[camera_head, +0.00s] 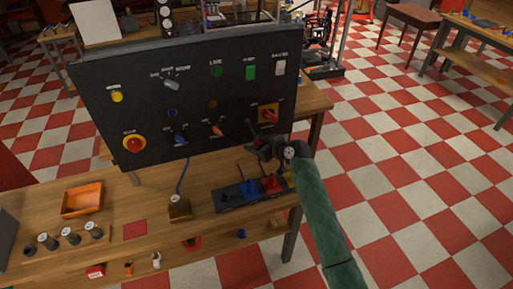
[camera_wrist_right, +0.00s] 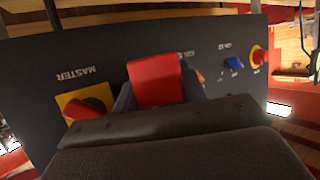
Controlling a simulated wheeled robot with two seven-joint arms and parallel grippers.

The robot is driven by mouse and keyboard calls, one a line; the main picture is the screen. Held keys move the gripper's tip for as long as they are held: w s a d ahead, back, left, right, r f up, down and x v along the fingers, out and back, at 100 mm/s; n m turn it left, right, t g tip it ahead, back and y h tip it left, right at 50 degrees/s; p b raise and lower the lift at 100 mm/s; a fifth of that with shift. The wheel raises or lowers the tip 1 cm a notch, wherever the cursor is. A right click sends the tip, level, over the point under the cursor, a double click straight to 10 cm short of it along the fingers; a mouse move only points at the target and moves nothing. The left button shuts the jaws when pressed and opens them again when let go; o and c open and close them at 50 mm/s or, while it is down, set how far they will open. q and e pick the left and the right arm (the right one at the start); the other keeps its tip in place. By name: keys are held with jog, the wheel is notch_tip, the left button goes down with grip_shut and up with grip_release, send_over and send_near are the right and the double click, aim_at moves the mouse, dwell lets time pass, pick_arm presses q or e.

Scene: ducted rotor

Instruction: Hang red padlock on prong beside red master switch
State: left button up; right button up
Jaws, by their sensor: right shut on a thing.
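The control panel (camera_head: 200,85) stands on the wooden bench. Its red master switch (camera_head: 268,114) on a yellow plate is at the lower right. In the right wrist view the master switch (camera_wrist_right: 85,108) is left of the held thing, and the picture is upside down. My right gripper (camera_head: 262,147) is just below the switch, in front of the panel's lower right corner. It is shut on the red padlock (camera_wrist_right: 155,82), which shows between the fingers in the wrist view. I cannot clearly make out the prong or the padlock's shackle. My left gripper is not in view.
A dark tray (camera_head: 228,200) with blue, red and yellow pieces lies below my right gripper. A brass block (camera_head: 179,208) with a blue cable, an orange bin (camera_head: 82,200) and several dark cylinders stand farther left. Checkered floor is free at right.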

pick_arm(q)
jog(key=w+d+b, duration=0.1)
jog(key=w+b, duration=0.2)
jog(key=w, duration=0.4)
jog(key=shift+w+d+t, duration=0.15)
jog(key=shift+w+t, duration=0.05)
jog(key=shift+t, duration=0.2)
pick_arm(e)
jog(key=w+a+f, duration=0.1)
jog(key=w+a, duration=0.1)
jog(key=w, duration=0.4)
dwell(0.5)
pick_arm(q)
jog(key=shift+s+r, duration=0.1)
pick_arm(e)
jog(key=shift+f, duration=0.15)
dwell(0.4)
